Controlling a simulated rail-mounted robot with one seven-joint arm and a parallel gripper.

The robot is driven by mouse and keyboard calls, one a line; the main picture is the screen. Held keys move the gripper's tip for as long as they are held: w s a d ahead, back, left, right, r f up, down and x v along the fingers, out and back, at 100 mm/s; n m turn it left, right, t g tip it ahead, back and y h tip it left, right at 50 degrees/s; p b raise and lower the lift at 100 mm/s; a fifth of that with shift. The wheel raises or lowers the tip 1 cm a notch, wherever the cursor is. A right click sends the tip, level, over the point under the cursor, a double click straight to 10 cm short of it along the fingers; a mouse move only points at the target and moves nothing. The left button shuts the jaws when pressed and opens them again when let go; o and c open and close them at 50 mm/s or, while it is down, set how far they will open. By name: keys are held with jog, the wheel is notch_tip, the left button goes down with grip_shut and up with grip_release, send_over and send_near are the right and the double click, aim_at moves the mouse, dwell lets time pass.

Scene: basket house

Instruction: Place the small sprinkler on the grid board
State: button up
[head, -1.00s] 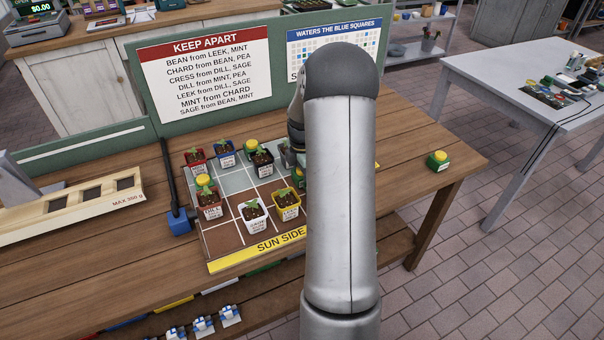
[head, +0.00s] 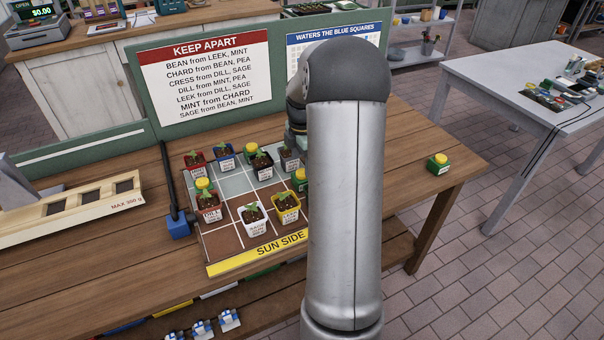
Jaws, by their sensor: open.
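The grid board (head: 222,237) lies on the wooden table, with a yellow "SUN SIDE" strip along its front edge. Several potted seedlings and green pieces with yellow tops stand on it. A similar green piece with a yellow top (head: 438,163) stands alone on the table to the right; I cannot tell whether it is the small sprinkler. My gripper (head: 295,138) is over the back right part of the board, mostly hidden behind my arm. Its fingertips and anything between them cannot be seen. My arm also hides the board's right side.
Small white and blue pieces (head: 229,319) sit on a lower shelf at the front. A wooden tray (head: 70,204) marked "MAX 350 g" lies left, near a dark upright rod with a blue base (head: 178,224). Sign panels (head: 205,68) stand behind the board. The table's right end has free room.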

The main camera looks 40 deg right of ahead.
aim_at(302, 172)
notch_tip(302, 172, up, 5)
jog(key=s+a+r+m, duration=0.2)
jog(key=s+a+m, duration=0.1)
jog(key=a, duration=0.5)
jog(key=s+a+r+m, duration=0.1)
jog(key=s+a+m, duration=0.1)
jog(key=a, duration=0.6)
jog(key=s+a+f+m, duration=0.2)
jog(key=s+a+m, duration=0.8)
jog(key=s+a, duration=0.4)
jog(key=s, duration=0.3)
jog(key=shift+s+a+f, duration=0.15)
jog(key=shift+a+f, duration=0.15)
jog(key=shift+f, duration=0.1)
